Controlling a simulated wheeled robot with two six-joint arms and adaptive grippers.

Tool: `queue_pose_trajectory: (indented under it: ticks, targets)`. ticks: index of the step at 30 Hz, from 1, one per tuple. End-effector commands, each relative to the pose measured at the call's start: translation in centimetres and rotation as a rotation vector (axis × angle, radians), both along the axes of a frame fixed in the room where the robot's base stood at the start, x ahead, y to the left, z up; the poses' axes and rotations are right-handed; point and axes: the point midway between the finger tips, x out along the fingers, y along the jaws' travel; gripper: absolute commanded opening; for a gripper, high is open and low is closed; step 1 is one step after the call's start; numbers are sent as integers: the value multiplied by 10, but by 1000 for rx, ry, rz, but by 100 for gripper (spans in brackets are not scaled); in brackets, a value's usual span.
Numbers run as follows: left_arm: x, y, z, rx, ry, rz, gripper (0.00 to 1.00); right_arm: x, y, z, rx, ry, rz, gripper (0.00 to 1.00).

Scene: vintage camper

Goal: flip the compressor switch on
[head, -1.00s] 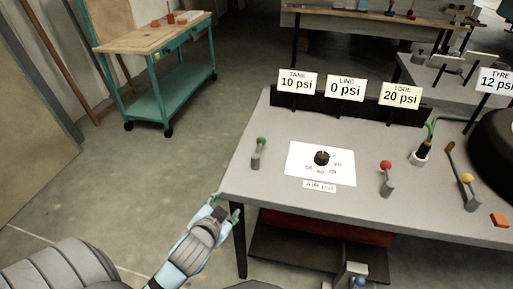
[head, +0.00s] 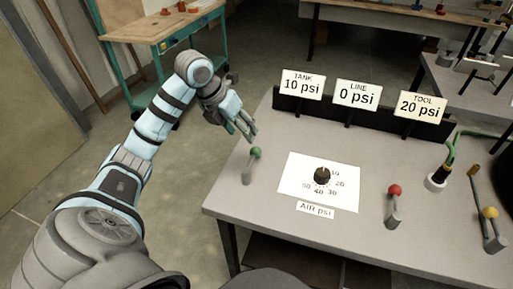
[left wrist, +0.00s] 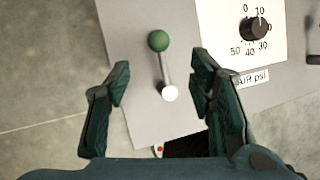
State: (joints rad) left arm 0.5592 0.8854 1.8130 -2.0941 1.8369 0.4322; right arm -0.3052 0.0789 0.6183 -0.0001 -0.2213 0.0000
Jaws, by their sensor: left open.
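The green-knobbed lever (head: 254,155) stands at the left edge of the grey bench, its knob up in the head view. No label naming it as the compressor switch is readable. My left gripper (head: 246,127) is open just above and behind that knob. In the left wrist view, the green-knobbed lever (left wrist: 161,58) shows between the spread fingers of my left gripper (left wrist: 163,68), with a gap on each side. I see no contact. My right gripper is not in view.
On the bench (head: 345,235) stand a black AIR psi dial (head: 322,175), a red-knobbed lever (head: 394,198) and a yellow-knobbed lever (head: 489,222). Signs read TANK 10 psi (head: 302,86), LINE 0 psi (head: 357,94) and TOOL 20 psi (head: 421,105). A teal cart (head: 150,35) stands behind my left arm.

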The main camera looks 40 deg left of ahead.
Motion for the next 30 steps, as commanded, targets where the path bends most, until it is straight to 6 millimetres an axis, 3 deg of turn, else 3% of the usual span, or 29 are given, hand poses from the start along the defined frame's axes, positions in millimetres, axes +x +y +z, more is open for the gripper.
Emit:
queue_pose_trajectory:
  ticks: [3,9,14,21,23,30]
  targets:
    - [12,-4,-35,-6,4,4,49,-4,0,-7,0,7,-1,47]
    - [34,-11,-82,-6,4,1,49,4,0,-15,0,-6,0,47]
    - [43,-14,-99,-4,1,-1,49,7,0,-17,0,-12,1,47]
    - [45,-15,-100,-3,0,-3,49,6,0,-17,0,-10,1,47]
    - [45,-15,-100,-3,0,-3,42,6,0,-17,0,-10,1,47]
    - [45,-15,-100,-3,0,-3,4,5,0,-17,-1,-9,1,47]
